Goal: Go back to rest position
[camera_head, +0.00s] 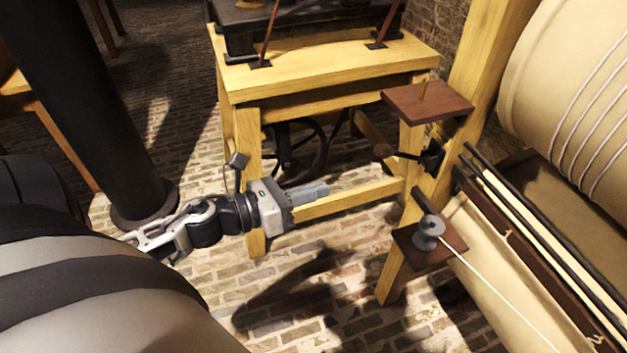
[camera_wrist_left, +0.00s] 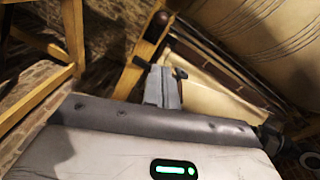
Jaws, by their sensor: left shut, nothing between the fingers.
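My left gripper (camera_head: 312,192) reaches in from the left in the head view, above the brick floor and in front of the wooden frame table. Its fingers are together with nothing between them. It also shows in the left wrist view (camera_wrist_left: 162,88), where the shut fingers point toward the wooden frame and the large cream roller. The fingers appear apart from the wood. My right gripper is in neither view.
A yellow wooden table (camera_head: 330,75) stands ahead. A wooden frame with a brown shelf (camera_head: 428,103), a grey spool (camera_head: 428,235) and a large cream roller (camera_head: 560,90) is at the right. A black column (camera_head: 80,100) stands at the left. Brick floor is open below the gripper.

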